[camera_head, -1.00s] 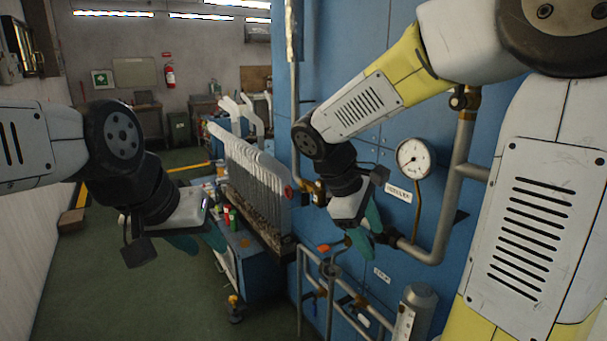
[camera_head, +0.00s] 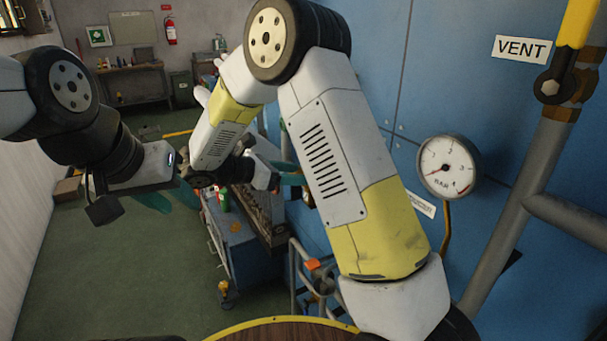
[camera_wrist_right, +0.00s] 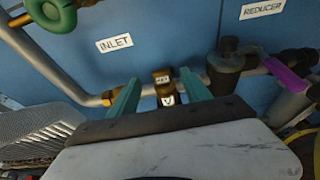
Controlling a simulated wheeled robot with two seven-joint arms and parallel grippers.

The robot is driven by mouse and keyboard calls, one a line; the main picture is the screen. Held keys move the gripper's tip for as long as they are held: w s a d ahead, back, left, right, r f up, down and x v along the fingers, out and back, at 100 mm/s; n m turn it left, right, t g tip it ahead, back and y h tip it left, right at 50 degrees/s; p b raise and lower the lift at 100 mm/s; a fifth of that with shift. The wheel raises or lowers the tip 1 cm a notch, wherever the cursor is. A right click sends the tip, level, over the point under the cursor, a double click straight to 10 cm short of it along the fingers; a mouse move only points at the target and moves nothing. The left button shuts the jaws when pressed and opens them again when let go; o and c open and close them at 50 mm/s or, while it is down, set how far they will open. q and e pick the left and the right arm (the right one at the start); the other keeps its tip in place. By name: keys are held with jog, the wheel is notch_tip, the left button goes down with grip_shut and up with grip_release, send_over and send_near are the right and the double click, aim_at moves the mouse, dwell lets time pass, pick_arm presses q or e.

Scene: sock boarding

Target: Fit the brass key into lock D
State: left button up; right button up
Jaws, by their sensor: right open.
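I cannot make out the brass key or lock D in either view. My right gripper (camera_wrist_right: 160,92) is open, its two teal fingers apart in the right wrist view. A brass and dark fitting (camera_wrist_right: 162,76) on the grey pipe shows between and beyond the fingers; I see no contact. In the head view my right gripper (camera_head: 288,174) is mostly hidden behind my right arm, beside the blue panel. My left gripper (camera_head: 167,202) hangs at the left over the floor, teal fingers pointing down and right. Whether its fingers are apart is unclear, and I see nothing held.
The blue panel (camera_head: 400,90) carries a gauge (camera_head: 449,167), a VENT label (camera_head: 522,48) and thick pipes at right. The right wrist view shows an INLET label (camera_wrist_right: 114,43), a REDUCER label (camera_wrist_right: 262,9), a green handwheel (camera_wrist_right: 55,14) and a purple part (camera_wrist_right: 286,74). Green floor (camera_head: 110,270) is clear at left.

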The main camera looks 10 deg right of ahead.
jog(key=x, duration=0.5)
jog(key=shift+w+d, duration=0.1)
jog(key=shift+d, duration=0.2)
grip_shut()
